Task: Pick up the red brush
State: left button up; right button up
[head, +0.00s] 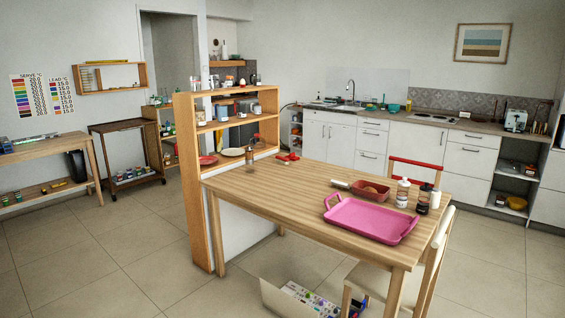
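A small red object (287,157) lies at the far left edge of the wooden table (270,183), near the shelf unit. It may be the red brush, but it is too small to tell its shape for sure. A red dish (373,198) with something brown in it sits farther right on the table, with a pale-ended handle-like thing (340,184) at its left side. Neither of my grippers shows in the head view.
A pink tray (371,232) lies at the table's front right. Several bottles (403,193) stand behind it. A wooden shelf unit (203,200) adjoins the table's left end. Chairs (437,245) stand at the right, and a box (290,303) is on the floor. The left floor is clear.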

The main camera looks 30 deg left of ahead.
aim_at(280, 159)
jog(key=i+l+z, duration=0.3)
jog(key=i+z, duration=0.15)
jog(key=i, duration=0.4)
jog(key=i+z, duration=0.45)
jog(key=i, duration=0.4)
jog(key=i+u, duration=0.1)
jog(key=i, duration=0.65)
jog(key=i+l, duration=0.15)
jog(key=i, duration=0.65)
jog(key=i+j+u, duration=0.1)
jog(key=i+u, duration=0.2)
jog(key=i, duration=0.4)
jog(key=i+u, duration=0.3)
jog(key=i, duration=0.45)
jog(key=i+u, duration=0.2)
jog(key=i, duration=0.5)
jog(key=i+l+u, duration=0.15)
jog(key=i, duration=0.55)
jog(key=i+u, duration=0.15)
jog(key=i, duration=0.6)
jog(key=i+l+u, duration=0.15)
jog(key=i, duration=0.6)
jog(key=i+j+u, duration=0.1)
jog(key=i+u, duration=0.65)
jog(key=i+l+u, duration=0.2)
jog(key=i+u, duration=0.2)
jog(key=i, duration=0.1)
